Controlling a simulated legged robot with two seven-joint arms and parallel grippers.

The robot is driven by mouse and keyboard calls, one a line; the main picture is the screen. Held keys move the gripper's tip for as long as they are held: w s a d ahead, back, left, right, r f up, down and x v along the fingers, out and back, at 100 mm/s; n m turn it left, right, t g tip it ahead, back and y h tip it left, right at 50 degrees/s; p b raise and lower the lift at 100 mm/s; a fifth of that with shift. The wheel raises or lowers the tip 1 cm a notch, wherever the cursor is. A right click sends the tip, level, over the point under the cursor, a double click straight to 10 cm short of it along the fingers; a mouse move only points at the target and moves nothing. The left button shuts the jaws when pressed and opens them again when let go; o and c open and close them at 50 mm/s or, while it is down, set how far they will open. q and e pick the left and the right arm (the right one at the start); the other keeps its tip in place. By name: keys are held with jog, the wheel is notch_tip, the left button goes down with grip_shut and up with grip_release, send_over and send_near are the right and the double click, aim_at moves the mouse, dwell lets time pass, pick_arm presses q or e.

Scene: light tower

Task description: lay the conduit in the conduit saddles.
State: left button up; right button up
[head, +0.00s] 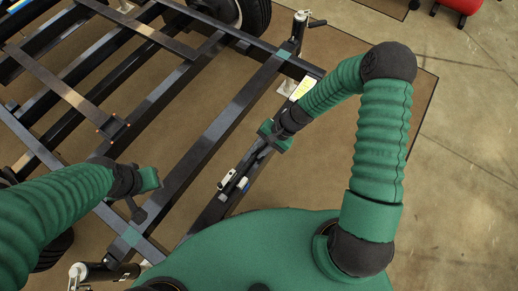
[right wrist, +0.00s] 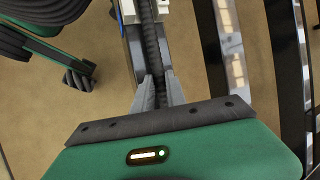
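The conduit (right wrist: 150,45) is a dark ribbed tube. In the right wrist view it runs from between the fingers of my right gripper (right wrist: 158,88) up to the top edge. There it passes between the white parts of a saddle (right wrist: 130,10); whether it is seated or above it I cannot tell. The fingers press close on both its sides. In the head view my right gripper (head: 260,150) is low over a dark frame beam, and the white saddle (head: 227,180) is just below it. My left gripper (head: 138,208) is over the frame at left, its fingertips unclear, apart from the conduit.
The black trailer frame (head: 215,140) has long rails with open gaps showing the brown mat. A jack post (head: 299,30) stands at the top, and a wheel (head: 253,14) is behind. A bracket (head: 115,127) sits on a crossbar at left. Bare concrete (head: 465,140) lies at right.

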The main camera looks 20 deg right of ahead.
jog(key=o, duration=0.5)
jog(key=shift+s, duration=0.1)
jog(key=p+v, duration=0.3)
jog(key=v, duration=0.5)
jog(key=p+v, duration=0.3)
jog(key=v, duration=0.6)
jog(key=shift+w+a, duration=0.1)
jog(key=shift+w, duration=0.1)
jog(key=s+a+r+n+t+h, duration=0.25)
jog(key=s+r+n+h, duration=0.35)
jog(key=s+r+n, duration=0.3)
jog(key=shift+g, duration=0.25)
jog(key=r+p, duration=1.5)
jog(key=w+r+p, duration=0.1)
jog(key=r+p, duration=0.6)
jog(key=r, duration=0.1)
jog(key=shift+r, duration=0.2)
